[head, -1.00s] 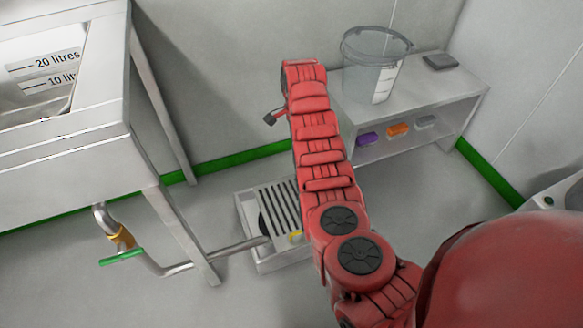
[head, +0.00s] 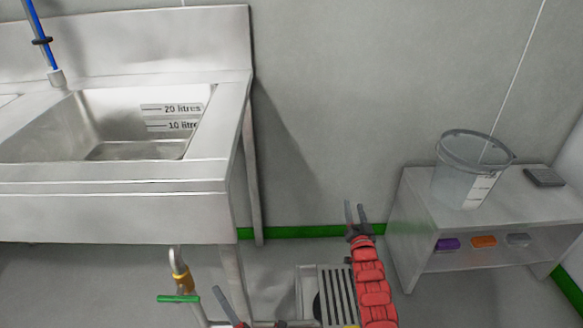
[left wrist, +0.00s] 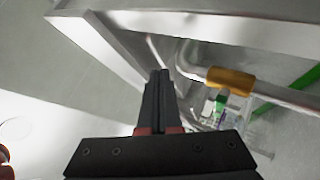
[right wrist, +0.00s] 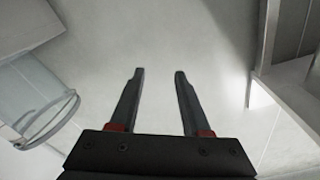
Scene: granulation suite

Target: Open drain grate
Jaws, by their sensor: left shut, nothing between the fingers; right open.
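The slatted drain grate (head: 338,292) lies flat in its pale floor tray (head: 306,284), low in the head view; a dark round shape shows beside and under its left slats. My right arm covers its right side. My right gripper (head: 355,210) is open and empty, raised beyond the grate's far right corner; it also shows in the right wrist view (right wrist: 158,74). My left gripper (head: 217,290) is shut and empty, left of the tray by the sink leg; its closed fingers show in the left wrist view (left wrist: 160,74).
A steel sink (head: 120,200) stands at left, with a drain pipe, yellow collar (head: 184,283) and green handle (head: 178,298) below. A low shelf unit (head: 410,225) at right carries a clear bucket (head: 465,180) and a dark flat device (head: 544,178). Purple, orange and grey items lie on its lower shelf.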

